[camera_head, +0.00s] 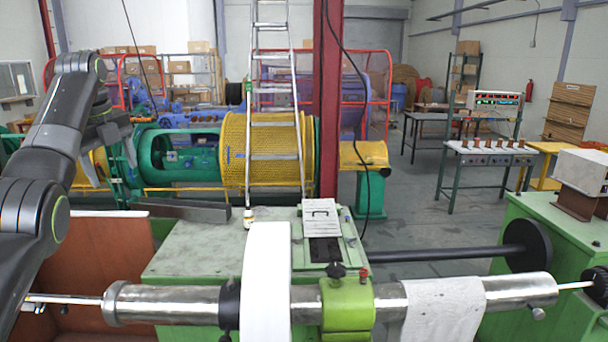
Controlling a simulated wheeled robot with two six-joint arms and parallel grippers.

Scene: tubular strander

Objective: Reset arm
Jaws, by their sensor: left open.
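My left arm (50,140) comes in from the left edge, rises to a bent joint and folds down again. Its left gripper (102,172) hangs in front of the green and yellow machine at the left, with its grey fingers apart and nothing seen between them. It is above and behind the brown panel, apart from the metal roller. My right arm and right gripper are not in view.
A metal roller (170,303) with a white disc (266,290) spans the front. Behind it is a green cabinet (190,250) with a small bottle (248,217). A ladder (273,100) and red post (328,100) stand mid-view. Open floor (420,210) lies right of centre.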

